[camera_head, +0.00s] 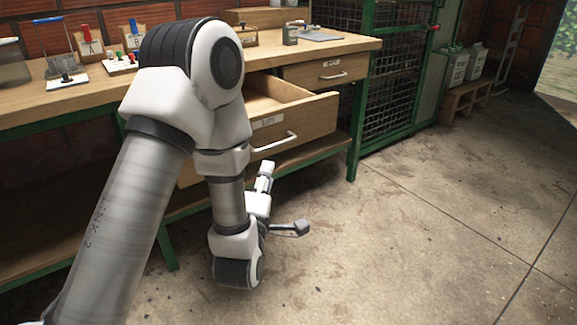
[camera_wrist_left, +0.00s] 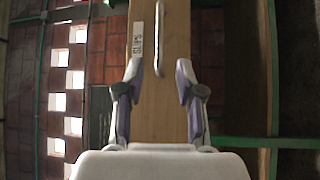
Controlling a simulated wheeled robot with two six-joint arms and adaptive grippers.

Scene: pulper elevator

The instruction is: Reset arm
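My left arm comes in from the left and bends down in front of the workbench. My left gripper (camera_head: 284,199) hangs low in front of an open drawer (camera_head: 300,118), near the drawer's handle (camera_head: 274,147) but apart from it. In the left wrist view the two fingers of the left gripper (camera_wrist_left: 159,75) are spread with nothing between them. Beyond them are a wooden drawer front (camera_wrist_left: 165,110), its label (camera_wrist_left: 138,39) and its metal handle (camera_wrist_left: 159,38). My right gripper is not in view.
The wooden workbench (camera_head: 345,45) carries small racks, a metal can (camera_head: 290,35) and other items. A second drawer (camera_head: 328,70) is shut. A green-framed mesh cage (camera_head: 393,90) stands to the right. The concrete floor (camera_head: 430,230) at right is clear.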

